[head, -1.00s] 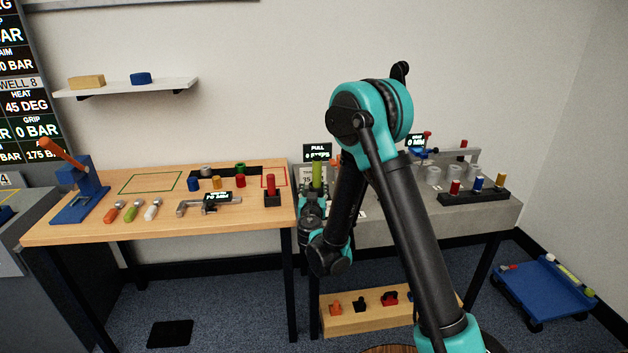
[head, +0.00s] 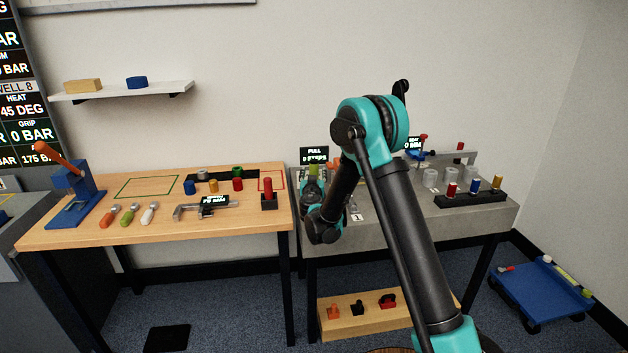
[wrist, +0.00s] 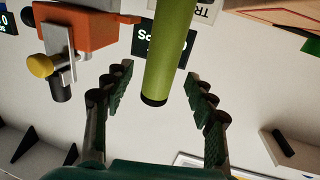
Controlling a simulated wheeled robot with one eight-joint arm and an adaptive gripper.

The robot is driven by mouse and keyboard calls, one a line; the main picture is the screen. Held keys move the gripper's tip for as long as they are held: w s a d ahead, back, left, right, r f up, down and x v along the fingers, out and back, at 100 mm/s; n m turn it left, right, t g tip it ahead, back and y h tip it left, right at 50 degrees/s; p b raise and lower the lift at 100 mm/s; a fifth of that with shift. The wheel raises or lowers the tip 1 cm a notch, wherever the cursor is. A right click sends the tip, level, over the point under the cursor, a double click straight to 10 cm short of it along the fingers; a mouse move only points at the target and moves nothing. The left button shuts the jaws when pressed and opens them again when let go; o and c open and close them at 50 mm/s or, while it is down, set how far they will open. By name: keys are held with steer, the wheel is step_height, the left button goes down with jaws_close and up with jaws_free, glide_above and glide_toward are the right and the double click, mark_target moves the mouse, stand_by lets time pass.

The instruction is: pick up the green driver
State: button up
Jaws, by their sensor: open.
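A green driver, seen as a thick green handle (wrist: 168,48) with a dark end, lies between the two fingers of my gripper (wrist: 158,80) in the wrist view. The fingers are open, with a gap on both sides of the handle. In the head view, a short piece of the green handle (head: 314,168) shows above my gripper (head: 313,185) at the grey bench's left end. The driver's other end is out of the wrist view and hidden in the head view.
An orange block with a clamp and yellow knob (wrist: 75,30) is close on the left in the wrist view. A dark sign (wrist: 160,42) is behind the handle. The wooden table (head: 80,235) holds tools with orange, green and white handles (head: 128,216).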

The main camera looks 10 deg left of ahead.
steer(key=shift+w+a, duration=0.1)
steer(key=shift+w, duration=1.45)
jaws_close()
